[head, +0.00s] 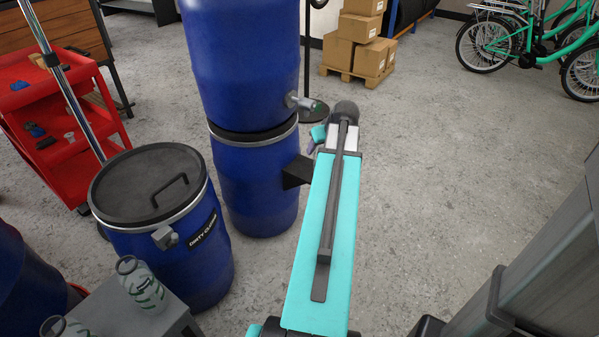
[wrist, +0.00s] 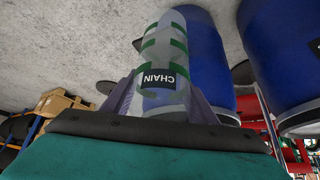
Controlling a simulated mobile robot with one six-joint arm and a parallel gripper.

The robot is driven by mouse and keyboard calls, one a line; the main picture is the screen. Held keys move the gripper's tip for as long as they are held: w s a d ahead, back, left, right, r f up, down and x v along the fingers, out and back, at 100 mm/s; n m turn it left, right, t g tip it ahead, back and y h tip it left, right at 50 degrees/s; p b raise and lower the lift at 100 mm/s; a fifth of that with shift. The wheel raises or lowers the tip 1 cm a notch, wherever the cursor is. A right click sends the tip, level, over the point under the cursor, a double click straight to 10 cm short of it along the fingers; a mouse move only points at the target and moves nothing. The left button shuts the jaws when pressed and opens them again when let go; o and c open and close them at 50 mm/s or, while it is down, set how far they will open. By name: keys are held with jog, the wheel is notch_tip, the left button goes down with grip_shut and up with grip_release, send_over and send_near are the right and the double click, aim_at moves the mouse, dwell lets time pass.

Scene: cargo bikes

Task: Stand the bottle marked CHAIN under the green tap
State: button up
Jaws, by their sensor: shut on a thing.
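My gripper (wrist: 160,95) is shut on the bottle marked CHAIN (wrist: 164,50), a clear bottle with green bands and a dark label, seen in the wrist view. Its fingers press on both sides of the bottle. In the head view only a bit of my gripper (head: 312,143) shows beside my teal arm, and the held bottle is hidden there. A grey metal tap (head: 301,102) sticks out of the upper blue barrel (head: 240,55), left of my wrist. I cannot make out any green on it. A black bracket (head: 297,172) juts from the lower barrel below it.
A blue barrel labelled DIRTY with a black lid (head: 148,180) stands at the left. Banded clear bottles (head: 142,288) stand on a grey box at the lower left. A red cart (head: 55,125), boxes on a pallet (head: 355,45) and bikes (head: 500,40) stand behind.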

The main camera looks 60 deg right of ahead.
jog(key=shift+w, duration=0.15)
jog(key=w+d+f+b, duration=0.1)
jog(key=w+d+f, duration=0.4)
jog(key=w, duration=0.3)
jog(key=shift+d+f, duration=0.15)
jog(key=shift+d, duration=0.15)
dwell(0.3)
jog(key=shift+w, duration=0.2)
jog(key=w+d+f, duration=0.1)
jog(key=w+d+f+b, duration=0.1)
jog(key=w, duration=0.1)
jog(key=shift+d+f, duration=0.1)
jog(key=shift+f, duration=0.3)
jog(key=shift+f, duration=0.2)
